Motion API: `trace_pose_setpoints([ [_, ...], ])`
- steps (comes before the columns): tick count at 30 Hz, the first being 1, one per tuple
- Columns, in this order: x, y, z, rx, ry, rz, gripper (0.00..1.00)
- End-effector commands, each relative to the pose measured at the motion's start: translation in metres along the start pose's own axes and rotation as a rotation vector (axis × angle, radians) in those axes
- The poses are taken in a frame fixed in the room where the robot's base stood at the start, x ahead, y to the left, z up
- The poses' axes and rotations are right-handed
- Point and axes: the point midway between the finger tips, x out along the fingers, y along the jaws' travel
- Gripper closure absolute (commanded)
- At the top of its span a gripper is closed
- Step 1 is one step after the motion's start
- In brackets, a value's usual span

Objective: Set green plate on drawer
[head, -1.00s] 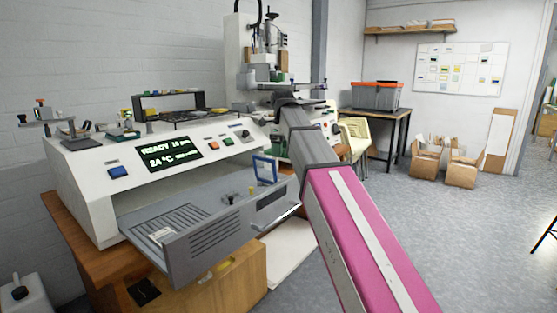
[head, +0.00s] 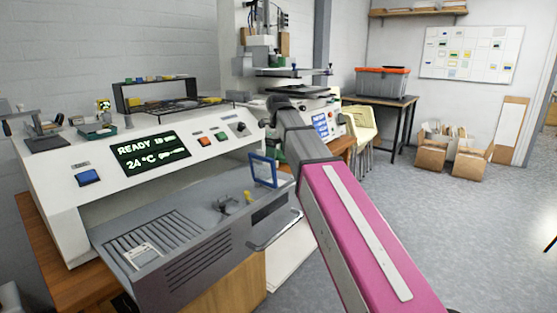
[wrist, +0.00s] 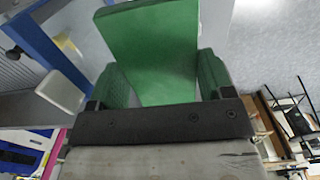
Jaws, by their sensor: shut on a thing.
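The green plate (wrist: 152,38) is a flat green panel in the wrist view. My gripper (wrist: 162,78) is shut on it, one finger on each side, and the plate sticks out beyond the fingers. The grey drawer (head: 205,262) is pulled out of the white machine in the head view. A blue frame (head: 263,184) stands upright at its right side, and its blue bar (wrist: 48,42) also shows close to the plate in the wrist view. In the head view my arm mostly hides my gripper; a bit of green shows beside the wrist, too small to identify.
The white machine (head: 65,170) with a lit display stands behind the drawer. The drawer holds a white label (head: 143,256), a grey knob (head: 227,205) and a small yellow piece (head: 248,197). A second machine (head: 320,110) stands behind my wrist. The floor at the right is clear.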

Motion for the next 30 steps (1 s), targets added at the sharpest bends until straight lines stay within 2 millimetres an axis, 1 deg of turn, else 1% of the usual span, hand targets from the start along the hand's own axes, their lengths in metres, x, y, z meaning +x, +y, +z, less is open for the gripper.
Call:
trace_pose_setpoints([
  [1, 0.009, 0.001, -0.001, 0.0, 0.001, 0.0, 0.48],
  [3, 0.018, 0.001, -0.002, 0.001, 0.001, 0.001, 0.48],
  [9, 0.036, 0.002, -0.002, 0.001, 0.0, 0.0, 0.48],
  [23, 0.038, 0.001, -0.001, 0.001, 0.0, 0.0, 0.48],
  [30, 0.047, 0.002, -0.002, 0.001, 0.001, 0.001, 0.48],
])
